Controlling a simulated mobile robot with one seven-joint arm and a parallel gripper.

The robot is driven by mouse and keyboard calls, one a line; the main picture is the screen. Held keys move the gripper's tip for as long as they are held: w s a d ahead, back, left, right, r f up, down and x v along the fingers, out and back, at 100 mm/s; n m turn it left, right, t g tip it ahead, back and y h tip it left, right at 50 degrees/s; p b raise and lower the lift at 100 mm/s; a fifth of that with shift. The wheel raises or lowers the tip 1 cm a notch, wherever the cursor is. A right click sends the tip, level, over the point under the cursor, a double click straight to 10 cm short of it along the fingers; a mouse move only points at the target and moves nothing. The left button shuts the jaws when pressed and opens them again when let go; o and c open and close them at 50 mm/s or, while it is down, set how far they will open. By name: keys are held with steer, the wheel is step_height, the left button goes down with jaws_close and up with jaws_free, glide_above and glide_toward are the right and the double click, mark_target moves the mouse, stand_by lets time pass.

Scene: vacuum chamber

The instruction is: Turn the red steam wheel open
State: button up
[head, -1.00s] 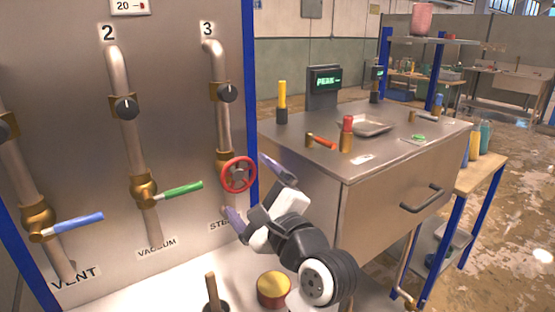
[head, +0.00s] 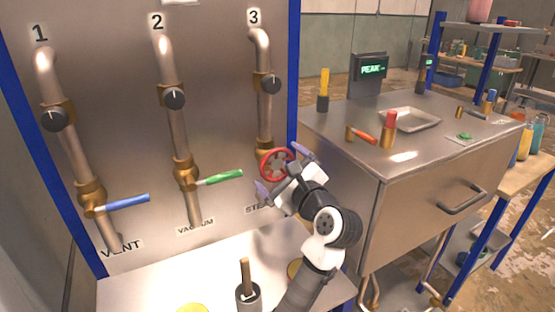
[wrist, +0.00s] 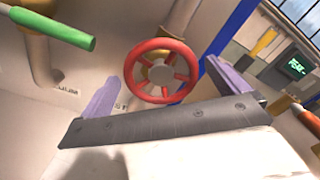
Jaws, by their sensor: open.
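The red steam wheel (head: 275,164) sits on the valve of pipe 3, at the right of the metal panel. In the wrist view the red wheel (wrist: 161,71) is ahead of my gripper, with its spokes and brass hub visible. My gripper (head: 281,172) is open, with one purple finger left of the wheel and the other to its right. In the wrist view the jaws (wrist: 178,95) are spread wide, nothing between them is clearly gripped. I cannot tell whether a finger touches the rim. The STEAM label below is partly hidden by my gripper.
The green vacuum lever (head: 217,177) is left of the wheel, and the blue vent lever (head: 122,202) is farther left. A metal cabinet (head: 420,215) stands close on the right. A dark cup with a wooden handle (head: 248,298) stands on the shelf below.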

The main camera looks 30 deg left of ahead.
steer(key=shift+x, duration=0.85)
steer(key=shift+c, duration=0.3)
steer(key=c, duration=0.8)
steer(key=shift+c, duration=0.2)
